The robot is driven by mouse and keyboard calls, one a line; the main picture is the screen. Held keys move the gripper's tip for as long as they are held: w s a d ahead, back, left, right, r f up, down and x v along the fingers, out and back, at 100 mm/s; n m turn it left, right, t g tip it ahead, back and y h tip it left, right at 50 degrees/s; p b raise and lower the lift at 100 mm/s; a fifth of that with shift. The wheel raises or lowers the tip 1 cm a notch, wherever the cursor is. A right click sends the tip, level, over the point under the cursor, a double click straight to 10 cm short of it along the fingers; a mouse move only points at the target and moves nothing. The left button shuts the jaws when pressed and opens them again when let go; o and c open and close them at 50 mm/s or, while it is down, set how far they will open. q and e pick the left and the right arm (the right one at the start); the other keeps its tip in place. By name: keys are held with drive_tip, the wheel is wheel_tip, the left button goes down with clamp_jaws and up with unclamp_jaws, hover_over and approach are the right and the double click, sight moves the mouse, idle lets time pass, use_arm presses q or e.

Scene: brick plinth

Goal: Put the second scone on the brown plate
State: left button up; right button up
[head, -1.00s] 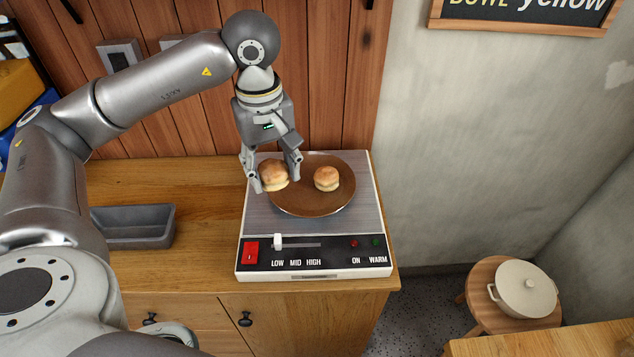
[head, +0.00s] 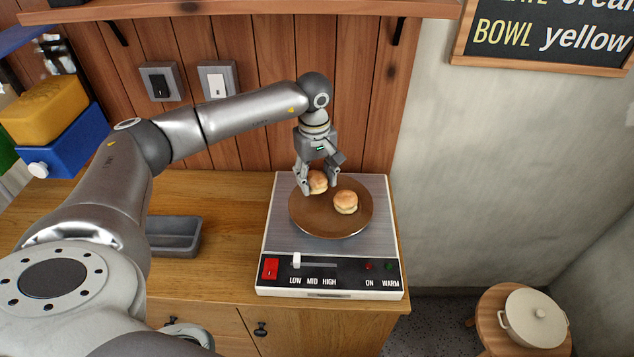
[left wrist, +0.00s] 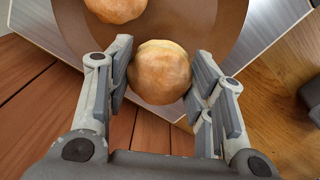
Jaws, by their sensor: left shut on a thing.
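The brown plate (head: 331,225) rests on the warming hotplate. One scone (head: 345,202) sits near the middle of the plate. My left gripper (head: 318,187) is shut on the second scone (head: 317,180), over the plate's back-left part. In the left wrist view, this scone (left wrist: 160,72) is between the two fingers, and the other scone (left wrist: 115,8) is cut off at the top. The brown plate (left wrist: 205,25) shows behind both. I cannot tell whether the held scone touches the plate. My right gripper is not in view.
The hotplate (head: 283,225) has a red switch and a slider at its front. A grey tray (head: 175,237) lies left of it on the wooden counter. Wall switches are behind my left arm. A white pot (head: 535,318) stands on a stool at lower right.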

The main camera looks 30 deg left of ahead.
sight(317, 187)
use_arm(q)
drive_tip(key=shift+w+f, duration=0.2)
drive_tip(key=shift+f, duration=0.05)
wheel_tip(317, 187, down, 2)
drive_tip(key=shift+p, duration=0.9)
drive_tip(key=shift+a+f, duration=0.1)
drive_tip(key=shift+f, duration=0.5)
drive_tip(key=shift+f, duration=0.1)
drive_tip(key=shift+f, duration=0.15)
drive_tip(key=o, duration=1)
drive_tip(key=shift+c, duration=0.2)
